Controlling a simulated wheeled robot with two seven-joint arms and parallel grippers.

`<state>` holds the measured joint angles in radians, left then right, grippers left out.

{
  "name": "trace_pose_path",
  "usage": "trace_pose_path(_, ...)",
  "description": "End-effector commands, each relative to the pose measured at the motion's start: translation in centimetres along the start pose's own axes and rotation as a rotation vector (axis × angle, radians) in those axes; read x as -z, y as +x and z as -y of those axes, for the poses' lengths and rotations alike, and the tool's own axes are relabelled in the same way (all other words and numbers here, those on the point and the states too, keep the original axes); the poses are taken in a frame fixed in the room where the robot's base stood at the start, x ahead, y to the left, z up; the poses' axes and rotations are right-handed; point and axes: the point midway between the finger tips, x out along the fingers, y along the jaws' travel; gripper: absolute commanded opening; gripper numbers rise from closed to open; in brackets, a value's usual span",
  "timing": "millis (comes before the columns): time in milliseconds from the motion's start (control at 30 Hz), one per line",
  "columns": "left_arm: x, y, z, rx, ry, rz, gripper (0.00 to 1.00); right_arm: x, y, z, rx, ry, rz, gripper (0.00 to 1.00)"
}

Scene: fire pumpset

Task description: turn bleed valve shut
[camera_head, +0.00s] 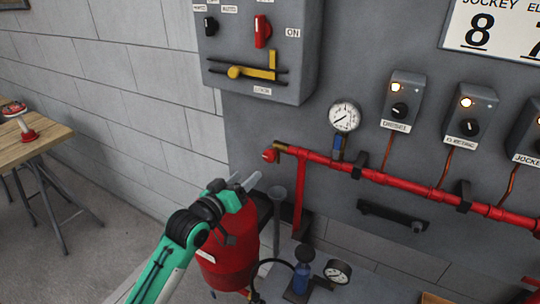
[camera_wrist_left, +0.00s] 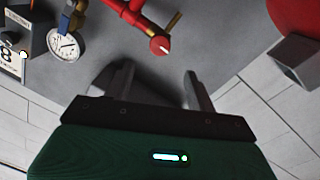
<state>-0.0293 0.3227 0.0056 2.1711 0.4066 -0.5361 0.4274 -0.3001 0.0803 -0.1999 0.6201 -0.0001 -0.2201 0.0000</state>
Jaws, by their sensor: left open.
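At the left end of the red pipe (camera_head: 400,178) is a small fitting with a round red end (camera_head: 270,155) and a brass lever (camera_head: 281,148). In the left wrist view the same red end (camera_wrist_left: 160,46) and brass lever (camera_wrist_left: 173,22) show beyond the fingers. No label marks it as the bleed valve. My left gripper (camera_head: 248,181) is open and empty, below and left of the fitting and apart from it. In the left wrist view its two fingers (camera_wrist_left: 157,76) are spread, with the red end ahead between them. My right gripper is not in view.
A pressure gauge (camera_head: 344,116) with a blue-handled valve (camera_head: 337,142) stands on the pipe. A grey switch box (camera_head: 262,50) hangs above. A red tank (camera_head: 228,250) stands below my gripper. A second gauge (camera_head: 338,271) is low down. A wooden table (camera_head: 40,138) is at left.

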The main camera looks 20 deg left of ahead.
Motion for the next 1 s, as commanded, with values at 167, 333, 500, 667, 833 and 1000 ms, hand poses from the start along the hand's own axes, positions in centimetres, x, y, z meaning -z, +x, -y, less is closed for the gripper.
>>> trace_pose_path(167, 0.3, 3.1, -0.2, -0.001, -0.002, -0.001, 0.56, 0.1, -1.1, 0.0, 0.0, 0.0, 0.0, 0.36)
trace_pose_path(333, 0.3, 6.6, -0.2, 0.0, 0.001, 0.0, 0.56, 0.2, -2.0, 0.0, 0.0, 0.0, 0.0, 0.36)
trace_pose_path(500, 0.2, 9.6, -0.2, 0.001, 0.001, 0.001, 0.56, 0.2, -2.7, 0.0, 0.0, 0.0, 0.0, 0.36)
trace_pose_path(667, 0.0, 11.5, -0.1, 0.002, 0.002, 0.003, 0.56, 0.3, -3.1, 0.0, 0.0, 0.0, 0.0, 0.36)
trace_pose_path(833, -0.1, 12.4, -0.1, 0.001, 0.002, 0.002, 0.56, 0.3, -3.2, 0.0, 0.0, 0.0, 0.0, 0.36)
trace_pose_path(1000, -0.1, 12.6, 0.0, 0.001, 0.002, 0.002, 0.56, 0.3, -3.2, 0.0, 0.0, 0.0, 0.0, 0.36)
